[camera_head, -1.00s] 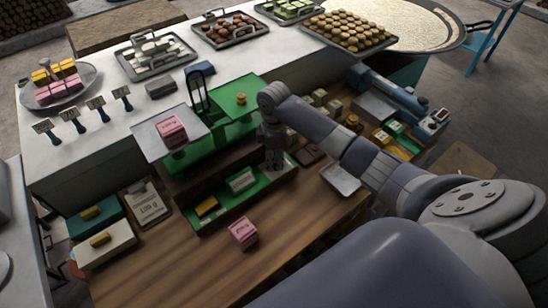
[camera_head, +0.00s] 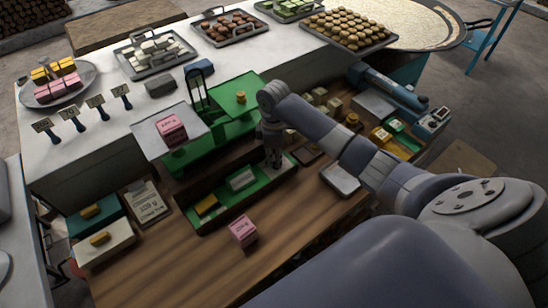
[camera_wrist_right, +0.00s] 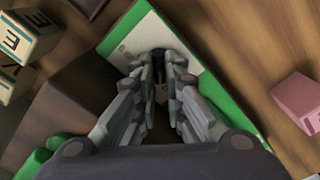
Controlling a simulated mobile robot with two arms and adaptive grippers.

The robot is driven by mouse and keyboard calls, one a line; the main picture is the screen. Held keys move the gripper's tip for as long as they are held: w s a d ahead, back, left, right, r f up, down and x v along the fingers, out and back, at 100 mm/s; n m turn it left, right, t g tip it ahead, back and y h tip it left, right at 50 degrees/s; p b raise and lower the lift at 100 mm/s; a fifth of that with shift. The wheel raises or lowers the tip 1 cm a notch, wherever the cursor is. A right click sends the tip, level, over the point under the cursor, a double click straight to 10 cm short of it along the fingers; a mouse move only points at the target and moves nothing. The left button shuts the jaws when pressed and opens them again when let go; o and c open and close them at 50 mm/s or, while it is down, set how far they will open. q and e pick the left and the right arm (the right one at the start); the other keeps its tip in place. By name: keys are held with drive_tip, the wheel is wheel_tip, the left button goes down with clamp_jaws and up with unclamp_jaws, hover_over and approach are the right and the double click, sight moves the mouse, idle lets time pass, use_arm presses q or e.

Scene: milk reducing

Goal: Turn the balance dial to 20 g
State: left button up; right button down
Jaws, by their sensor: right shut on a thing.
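The green balance (camera_head: 215,128) stands at the counter's front, with a pink block (camera_head: 171,130) on its left pan (camera_head: 150,142) and a small brass-coloured piece (camera_head: 241,97) on its right side. My right gripper (camera_head: 273,160) points down at the panel's right end. In the right wrist view its fingers (camera_wrist_right: 163,88) are closed around a small dark piece (camera_wrist_right: 160,93), seemingly the balance dial, over a white face. The fingers hide most of it, so its reading cannot be read. My left gripper is out of view.
A pink block (camera_head: 243,231) lies on the wooden table (camera_head: 200,262) in front of the panel. A grey metal tray (camera_head: 340,179) is right of the gripper. Boxes (camera_head: 104,240) and a written card (camera_head: 145,203) are at left. The wood in front is mostly clear.

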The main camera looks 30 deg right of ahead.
drive_tip(key=m, duration=0.5)
drive_tip(key=shift+w+d+r+m, duration=0.1)
drive_tip(key=shift+w+d+m, duration=0.1)
drive_tip(key=shift+m, duration=0.1)
drive_tip(key=m, duration=0.6)
drive_tip(key=shift+w+d, duration=0.1)
drive_tip(key=shift+d, duration=0.1)
drive_tip(key=m, duration=0.5)
drive_tip(key=shift+d+m, duration=0.15)
drive_tip(key=shift+m, duration=0.25)
drive_tip(key=m, duration=0.4)
drive_tip(key=shift+d+r+m, duration=0.1)
drive_tip(key=shift+d+m, duration=0.1)
drive_tip(key=shift+m, duration=0.1)
drive_tip(key=c, duration=2)
unclamp_jaws()
drive_tip(key=shift+o, duration=0.2)
drive_tip(key=shift+s, duration=0.2)
